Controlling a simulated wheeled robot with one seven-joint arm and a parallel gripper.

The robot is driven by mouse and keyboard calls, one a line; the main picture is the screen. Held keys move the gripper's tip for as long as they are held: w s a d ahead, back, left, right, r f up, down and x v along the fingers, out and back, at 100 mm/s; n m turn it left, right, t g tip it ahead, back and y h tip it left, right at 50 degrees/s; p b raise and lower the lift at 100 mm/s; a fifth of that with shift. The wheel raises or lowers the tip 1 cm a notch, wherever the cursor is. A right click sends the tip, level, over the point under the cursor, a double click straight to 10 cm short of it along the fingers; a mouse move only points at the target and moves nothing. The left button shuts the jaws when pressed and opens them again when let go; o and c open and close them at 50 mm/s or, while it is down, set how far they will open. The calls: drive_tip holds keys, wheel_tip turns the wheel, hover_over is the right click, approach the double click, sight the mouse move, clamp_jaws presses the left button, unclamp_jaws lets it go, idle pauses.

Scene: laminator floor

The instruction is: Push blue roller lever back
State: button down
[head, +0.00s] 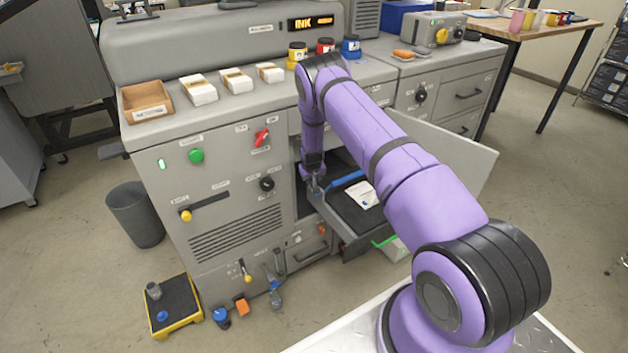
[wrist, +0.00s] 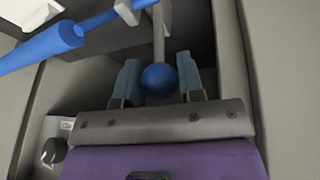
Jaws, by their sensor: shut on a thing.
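The blue roller lever (wrist: 159,80) shows in the wrist view as a round blue knob on a grey stem. My gripper (wrist: 158,76) has one finger on each side of the knob and is shut on it. In the head view my gripper (head: 314,182) is low inside the open bay of the grey machine, and the knob is hidden there. A blue roller (wrist: 40,45) lies to the left of the lever in the wrist view. It also shows in the head view (head: 347,179).
A pulled-out dark tray (head: 345,212) with a white packet (head: 364,196) is right of my gripper. The open bay door (head: 465,160) stands to the right. Grey bay walls (wrist: 235,70) are close beside the gripper. Bottles (head: 276,295) stand on the floor in front.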

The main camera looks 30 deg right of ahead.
drive_tip(key=shift+w+f+g, duration=0.2)
drive_tip(key=shift+w+g, duration=0.35)
drive_tip(key=shift+g, duration=0.25)
drive_tip(key=c, duration=0.8)
unclamp_jaws()
drive_tip(key=shift+o, duration=0.2)
drive_tip(key=shift+r, duration=0.1)
drive_tip(key=v, duration=1)
drive_tip(key=shift+r, duration=0.25)
drive_tip(key=shift+a, duration=0.1)
drive_tip(key=shift+s, duration=0.15)
